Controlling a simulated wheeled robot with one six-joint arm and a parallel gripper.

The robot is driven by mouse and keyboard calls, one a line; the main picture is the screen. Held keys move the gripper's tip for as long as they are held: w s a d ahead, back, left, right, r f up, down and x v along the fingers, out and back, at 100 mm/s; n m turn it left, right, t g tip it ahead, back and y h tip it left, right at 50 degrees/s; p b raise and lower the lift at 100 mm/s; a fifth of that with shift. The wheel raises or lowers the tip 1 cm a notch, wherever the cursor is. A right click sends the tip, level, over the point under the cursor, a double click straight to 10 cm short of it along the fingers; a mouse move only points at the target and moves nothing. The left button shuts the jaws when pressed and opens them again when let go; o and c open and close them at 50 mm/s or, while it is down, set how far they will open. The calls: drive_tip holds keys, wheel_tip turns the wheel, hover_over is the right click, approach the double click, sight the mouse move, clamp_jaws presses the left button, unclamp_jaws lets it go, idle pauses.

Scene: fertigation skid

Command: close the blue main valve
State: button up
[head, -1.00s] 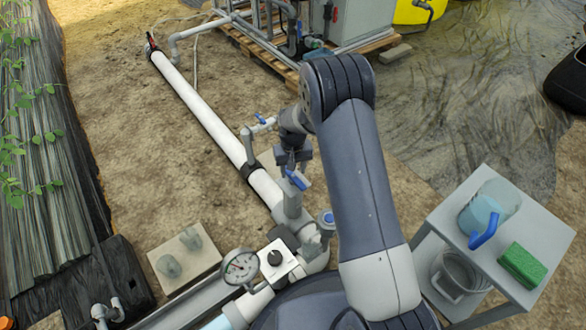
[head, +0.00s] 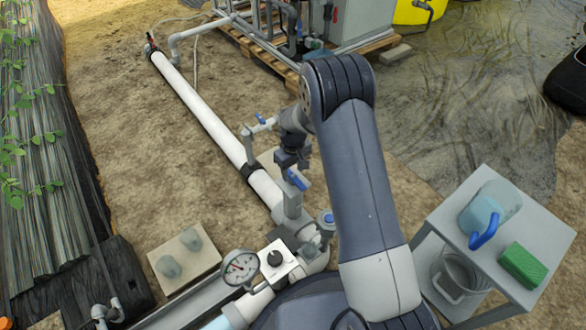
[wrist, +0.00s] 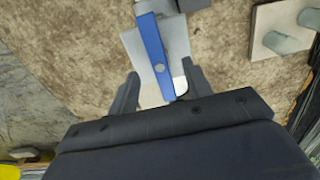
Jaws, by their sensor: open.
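The blue main valve's lever (head: 298,180) sits on top of a grey valve body (head: 292,208) on the white pipe. In the wrist view the blue lever (wrist: 155,55) runs from the top centre down between my fingers, over a pale grey body (wrist: 176,40). My gripper (wrist: 160,72) is open, with one finger on each side of the lever's near end and visible gaps to it. In the head view my gripper (head: 292,160) is just above the lever, partly hidden by my arm. I cannot tell whether anything touches.
A smaller blue-handled valve (head: 262,120) stands on a side branch. A pressure gauge (head: 240,267), a switch box (head: 278,262) and a blue-topped fitting (head: 327,217) crowd the near pipe. A side table (head: 548,225) with a blue-handled jug (head: 490,212) and green sponge (head: 523,264) is at right.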

sight(293, 176)
idle(0.4)
drive_tip(key=shift+f+b, duration=1.5)
drive_tip(key=shift+f, duration=0.8)
drive_tip(key=shift+c, duration=0.4)
